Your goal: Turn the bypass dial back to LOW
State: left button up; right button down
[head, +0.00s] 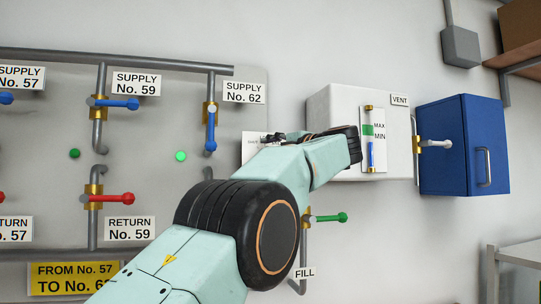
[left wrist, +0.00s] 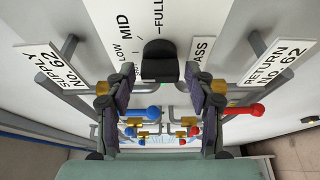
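The bypass dial is a black knob (left wrist: 160,62) on a white plate (left wrist: 199,20) marked LOW, MID and FULL, seen in the left wrist view. I cannot tell for sure which mark it points to. My left gripper (left wrist: 158,104) is open, its two dark finger pads apart on either side below the knob, with nothing between them. In the head view my left gripper (head: 268,139) is in front of the plate (head: 252,149), and my arm hides the dial. My right gripper is not in view.
Pipes with blue and red valve handles (head: 119,198) are on the wall panel at left. A green fill valve handle (head: 328,218) is close to my arm. A white tank (head: 333,104) and a blue cabinet (head: 462,145) are on the right.

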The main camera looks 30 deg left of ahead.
pick_arm(q)
jog(key=shift+d, duration=0.1)
jog(key=v, duration=1.1)
jog(key=shift+s+d, duration=0.1)
jog(key=shift+d, duration=0.25)
jog(key=shift+d+r, duration=0.1)
